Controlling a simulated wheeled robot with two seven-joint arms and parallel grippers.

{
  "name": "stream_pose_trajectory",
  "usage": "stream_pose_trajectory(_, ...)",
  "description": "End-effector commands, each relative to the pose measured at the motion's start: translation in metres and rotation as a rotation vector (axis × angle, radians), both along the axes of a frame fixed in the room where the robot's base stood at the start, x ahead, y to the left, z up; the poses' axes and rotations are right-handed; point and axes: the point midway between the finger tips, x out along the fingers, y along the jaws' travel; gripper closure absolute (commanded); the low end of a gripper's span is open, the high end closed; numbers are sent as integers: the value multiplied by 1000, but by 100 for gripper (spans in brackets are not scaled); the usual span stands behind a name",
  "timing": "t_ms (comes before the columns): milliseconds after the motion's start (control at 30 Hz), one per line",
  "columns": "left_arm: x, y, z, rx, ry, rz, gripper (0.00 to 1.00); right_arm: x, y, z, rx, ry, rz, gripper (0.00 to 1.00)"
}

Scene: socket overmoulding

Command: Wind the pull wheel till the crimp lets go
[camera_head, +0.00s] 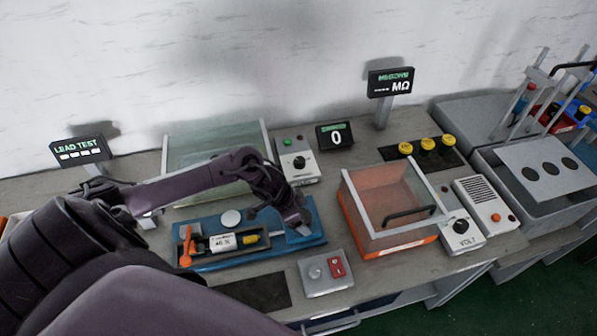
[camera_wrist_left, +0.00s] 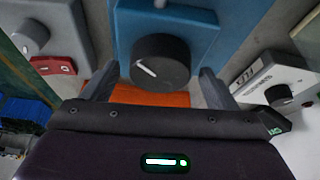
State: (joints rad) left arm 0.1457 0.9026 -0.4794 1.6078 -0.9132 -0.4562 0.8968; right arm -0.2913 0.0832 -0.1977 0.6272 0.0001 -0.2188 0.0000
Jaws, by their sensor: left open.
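The blue pull tester (camera_head: 205,265) lies on the bench, and its blue end block shows in the left wrist view (camera_wrist_left: 200,28). On that block is the pull wheel (camera_wrist_left: 160,62), a black round knob with a white mark. I cannot make the wheel out in the head view, where my gripper covers that end. My left gripper (camera_head: 297,221) is open, and its two fingers (camera_wrist_left: 158,87) stand to either side of the wheel; I cannot tell whether they touch it. The tester's bed holds a white labelled piece (camera_head: 222,242) with a yellow end (camera_head: 250,238) beside an orange clamp (camera_head: 186,246).
A switch box with a red rocker (camera_head: 337,267) stands in front of the tester. Behind are a knob box (camera_head: 299,163), a display reading 0 (camera_head: 336,136) and a clear guard (camera_head: 215,140). My arm crosses the left side.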

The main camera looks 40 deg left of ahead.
Motion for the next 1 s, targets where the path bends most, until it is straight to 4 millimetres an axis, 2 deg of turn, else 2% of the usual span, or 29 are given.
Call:
stream_pose_trajectory(167,0,0,0,1,-1,0,21,-3,7,0,9,4,-1,100)
stream_pose_trajectory(500,0,0,0,1,-1,0,64,-14,8,-2,9,21,1,100)
stream_pose_trajectory(767,1,1,1,1,-2,-37,64,-14,3,-2,2,21,2,100)
stream_pose_trajectory(1000,3,2,1,0,-3,-170,64,-13,0,-5,0,19,2,100)
